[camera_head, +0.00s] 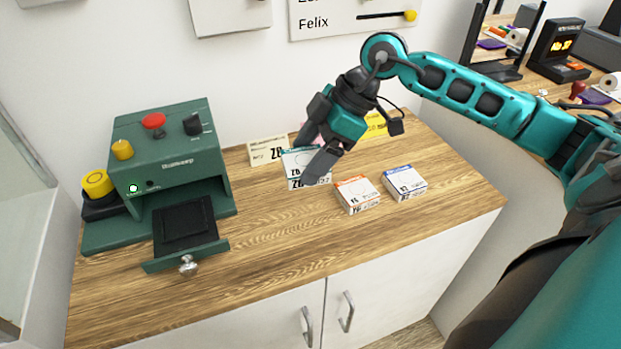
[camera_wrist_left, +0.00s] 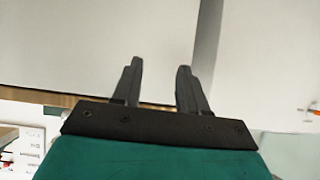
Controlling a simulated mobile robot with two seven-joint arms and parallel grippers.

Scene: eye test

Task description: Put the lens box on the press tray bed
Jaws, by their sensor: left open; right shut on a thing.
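The green press (camera_head: 165,155) stands at the left of the counter. Its tray is pulled out at the front, and the dark tray bed (camera_head: 184,224) is bare. My right gripper (camera_head: 306,159) is shut on a small white box with a teal edge (camera_head: 297,168), tilted at mid-counter; I cannot tell whether its bottom touches the wood. Its fingers hide part of the box. An orange-edged box (camera_head: 357,195) and a blue-edged box (camera_head: 405,183) lie to its right. The print is too small to tell which is named lens. My left gripper (camera_wrist_left: 159,78) is open and empty in the left wrist view.
A yellow-topped dark object (camera_head: 97,185) sits at the press's left. A pale card (camera_head: 267,151) and a yellow card (camera_head: 376,125) stand by the wall. A silver knob (camera_head: 188,266) sticks out of the tray front. The wood between tray and boxes is clear.

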